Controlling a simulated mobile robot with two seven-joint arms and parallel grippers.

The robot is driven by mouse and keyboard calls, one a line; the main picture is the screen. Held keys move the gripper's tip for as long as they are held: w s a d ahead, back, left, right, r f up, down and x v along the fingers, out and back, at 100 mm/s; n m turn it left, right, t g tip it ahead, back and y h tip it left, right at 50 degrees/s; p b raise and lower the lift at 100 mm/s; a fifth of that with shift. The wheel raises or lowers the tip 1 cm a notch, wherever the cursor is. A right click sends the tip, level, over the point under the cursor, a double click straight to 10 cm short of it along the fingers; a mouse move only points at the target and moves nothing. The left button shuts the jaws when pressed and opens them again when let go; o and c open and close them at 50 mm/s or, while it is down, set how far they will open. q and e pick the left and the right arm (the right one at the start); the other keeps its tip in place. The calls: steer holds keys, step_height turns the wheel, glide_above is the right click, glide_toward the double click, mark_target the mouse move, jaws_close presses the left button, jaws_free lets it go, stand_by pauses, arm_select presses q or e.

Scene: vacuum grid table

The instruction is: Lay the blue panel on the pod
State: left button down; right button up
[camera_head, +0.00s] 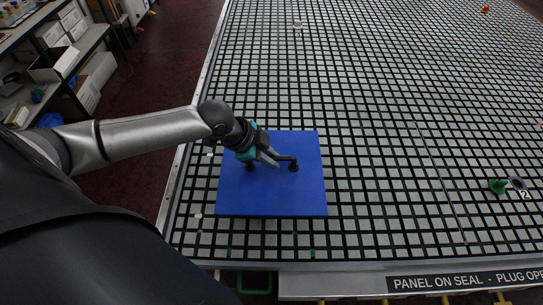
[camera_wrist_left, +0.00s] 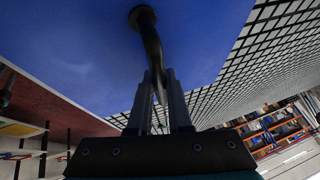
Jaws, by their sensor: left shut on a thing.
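The blue panel (camera_head: 270,195) is a flat square over the near left part of the grid table. It has a dark bar handle (camera_head: 293,166) near its middle. My left gripper (camera_head: 269,158) is shut on this handle. In the left wrist view the fingers (camera_wrist_left: 160,100) close around the dark handle (camera_wrist_left: 150,40), with the blue panel (camera_wrist_left: 75,60) beyond. I cannot tell whether the panel rests on something or hangs just above the table. No pod can be made out; whatever is under the panel is hidden. My right gripper is not in view.
The grid table (camera_head: 390,220) is mostly bare around the panel. A small pale piece (camera_head: 298,25) lies far back. Shelves (camera_head: 60,60) stand at the left.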

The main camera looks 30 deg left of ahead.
arm_select(q)
steer(key=shift+w+f+b, duration=0.1)
steer(key=shift+f+b, duration=0.25)
steer(key=shift+f, duration=0.25)
steer(key=c, duration=0.8)
jaws_free()
steer(key=shift+o, duration=0.2)
steer(key=shift+f, duration=0.15)
steer(key=p+v, duration=0.4)
steer(key=v, duration=1.1)
steer(key=shift+r, duration=0.25)
